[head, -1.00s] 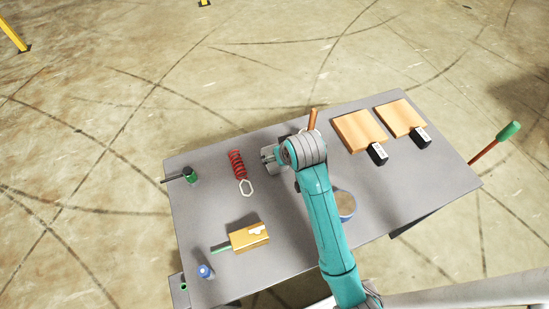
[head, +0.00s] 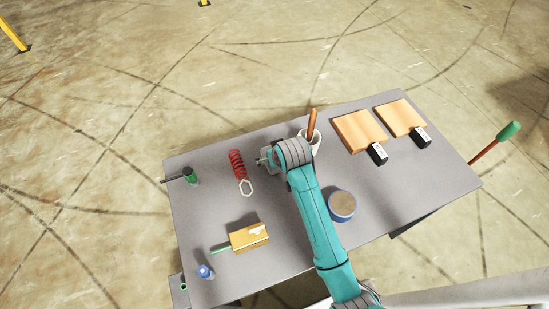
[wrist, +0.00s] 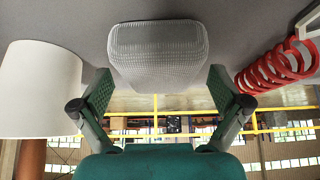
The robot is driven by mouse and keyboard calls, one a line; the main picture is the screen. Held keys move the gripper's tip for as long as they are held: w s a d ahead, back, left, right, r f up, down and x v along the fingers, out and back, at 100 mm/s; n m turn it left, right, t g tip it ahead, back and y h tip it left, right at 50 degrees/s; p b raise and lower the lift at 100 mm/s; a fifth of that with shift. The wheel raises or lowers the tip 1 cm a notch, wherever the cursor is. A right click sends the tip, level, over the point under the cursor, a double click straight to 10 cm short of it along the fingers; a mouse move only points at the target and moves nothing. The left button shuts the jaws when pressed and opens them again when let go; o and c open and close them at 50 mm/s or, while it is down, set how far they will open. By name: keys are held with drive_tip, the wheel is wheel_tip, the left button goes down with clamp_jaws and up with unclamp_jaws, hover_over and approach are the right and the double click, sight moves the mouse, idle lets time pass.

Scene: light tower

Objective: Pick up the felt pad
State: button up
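The felt pad (wrist: 158,52) shows in the wrist view as a grey, fine-textured block with rounded corners, at the top middle. My gripper (wrist: 159,78) is open, with one green-padded finger to each side of the pad's near end. The fingers look apart from the pad, with nothing held. In the head view my gripper (head: 264,161) is low over the table's far side, right of the red coil.
The red coil (head: 237,164) is close left. A blue-rimmed roll (head: 342,204) and wooden boards (head: 358,130) lie right on the grey table (head: 210,215).

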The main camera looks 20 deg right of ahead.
drive_tip(key=c, duration=1)
wheel_tip(320, 180, up, 10)
drive_tip(key=shift+r, duration=0.1)
